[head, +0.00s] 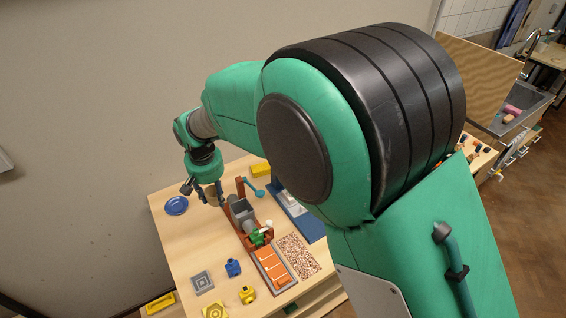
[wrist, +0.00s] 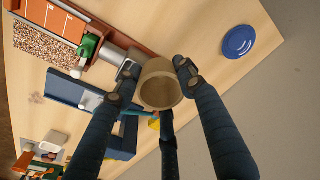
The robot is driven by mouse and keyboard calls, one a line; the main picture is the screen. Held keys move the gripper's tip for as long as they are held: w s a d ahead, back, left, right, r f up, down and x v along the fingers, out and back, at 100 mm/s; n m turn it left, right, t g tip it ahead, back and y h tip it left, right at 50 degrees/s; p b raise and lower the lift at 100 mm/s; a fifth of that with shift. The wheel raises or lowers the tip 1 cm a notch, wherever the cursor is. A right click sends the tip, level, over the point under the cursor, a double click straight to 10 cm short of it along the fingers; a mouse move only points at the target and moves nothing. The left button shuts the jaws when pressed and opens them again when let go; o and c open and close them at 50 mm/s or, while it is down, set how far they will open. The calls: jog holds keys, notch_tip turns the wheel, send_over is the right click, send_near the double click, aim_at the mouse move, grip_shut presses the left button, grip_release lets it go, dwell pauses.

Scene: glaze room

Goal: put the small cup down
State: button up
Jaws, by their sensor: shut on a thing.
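The small cup (wrist: 161,91) is tan and hollow. In the wrist view I look into its round mouth, and it sits between the dark fingers of my gripper (wrist: 157,72). The fingers are shut on its sides. In the head view my gripper (head: 205,191) hangs over the far part of the wooden table (head: 180,240), to the right of a blue plate (head: 176,206). The cup is small and partly hidden there. The plate also shows in the wrist view (wrist: 239,41), apart from the cup. I cannot tell the cup's exact height above the table.
A reddish-brown rack with a grey bin (head: 242,213) stands close right of my gripper. Beyond it are a blue tray (head: 300,220) and a yellow block (head: 260,170). A grey square tile (head: 202,282) and a blue item (head: 233,268) are nearer. Bare wood surrounds the plate.

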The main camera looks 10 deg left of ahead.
jog(key=w+d+p, duration=0.1)
jog(key=w+d, duration=0.1)
jog(key=w, duration=1)
jog(key=w+d+p, duration=0.1)
jog(key=w+d, duration=0.1)
jog(key=w, duration=1.1)
jog(key=w+d+f+m+p, duration=0.1)
jog(key=w+d, duration=0.3)
jog(key=w, duration=0.4)
jog(key=w+d+p, duration=0.1)
jog(key=w+d, duration=0.4)
jog(key=w, duration=0.2)
notch_tip(320, 180, down, 5)
jog(key=shift+w+a+f, duration=0.1)
jog(key=shift+a+f, duration=0.05)
jog(key=shift+f, duration=0.05)
jog(key=shift+f, duration=3.15)
jog(key=shift+f, duration=0.1)
jog(key=shift+f+b, duration=0.3)
jog(key=shift+f, duration=1.45)
